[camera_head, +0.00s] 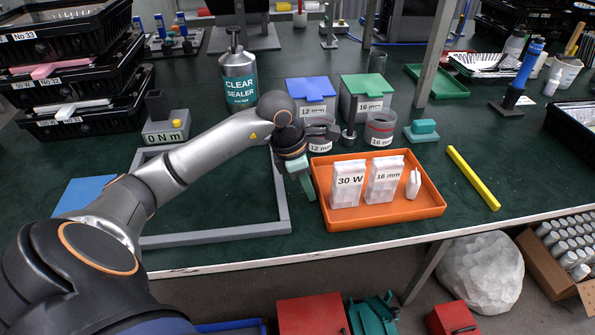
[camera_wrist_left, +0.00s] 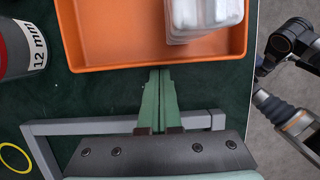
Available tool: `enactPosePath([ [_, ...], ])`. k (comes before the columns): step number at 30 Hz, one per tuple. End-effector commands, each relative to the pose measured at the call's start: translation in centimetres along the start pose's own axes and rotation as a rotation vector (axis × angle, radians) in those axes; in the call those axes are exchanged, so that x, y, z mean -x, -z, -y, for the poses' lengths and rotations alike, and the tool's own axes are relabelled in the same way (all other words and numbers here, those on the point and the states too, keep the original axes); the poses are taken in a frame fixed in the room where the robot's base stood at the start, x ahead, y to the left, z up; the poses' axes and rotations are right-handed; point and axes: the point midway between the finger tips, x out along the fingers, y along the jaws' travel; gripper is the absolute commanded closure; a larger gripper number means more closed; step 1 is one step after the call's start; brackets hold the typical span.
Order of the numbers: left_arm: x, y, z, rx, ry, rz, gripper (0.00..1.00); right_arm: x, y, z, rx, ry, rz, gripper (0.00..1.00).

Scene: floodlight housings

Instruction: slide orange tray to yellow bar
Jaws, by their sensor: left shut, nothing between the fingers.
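The orange tray (camera_head: 385,217) sits on the dark green table top near its front edge. My left gripper (camera_head: 308,190) is shut and empty, low beside the tray's left wall. In the left wrist view its closed fingers (camera_wrist_left: 159,88) reach the tray's rim (camera_wrist_left: 110,67); I cannot tell whether they touch. My right gripper does not show.
A grey frame (camera_head: 215,232) lies left of the tray, under my arm. Behind the tray stand labelled cups (camera_head: 379,129), a teal block (camera_head: 423,130) and blue- and green-lidded boxes (camera_head: 311,92). A blue-handled tool (camera_head: 520,75) stands at the back right.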

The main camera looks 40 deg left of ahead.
Motion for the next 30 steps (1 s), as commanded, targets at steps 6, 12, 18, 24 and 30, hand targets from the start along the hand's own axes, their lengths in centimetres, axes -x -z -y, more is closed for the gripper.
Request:
enactPosePath([
  [6, -0.1, -0.4, 0.0, 0.000, 0.000, 0.000, 1.00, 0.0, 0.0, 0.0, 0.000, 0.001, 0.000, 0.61],
  [12, -0.1, -0.4, 0.0, 0.000, 0.000, 0.000, 1.00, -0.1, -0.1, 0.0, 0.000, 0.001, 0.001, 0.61],
  [18, -0.5, -2.0, 0.0, 0.000, 0.003, 0.004, 1.00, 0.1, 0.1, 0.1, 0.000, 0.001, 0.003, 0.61],
  [24, -1.5, -5.9, 0.0, -0.001, 0.003, 0.007, 1.00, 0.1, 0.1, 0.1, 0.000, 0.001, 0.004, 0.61],
  [30, -2.8, -10.0, 0.1, -0.001, 0.002, 0.007, 1.00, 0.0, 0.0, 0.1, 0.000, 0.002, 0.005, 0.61],
])
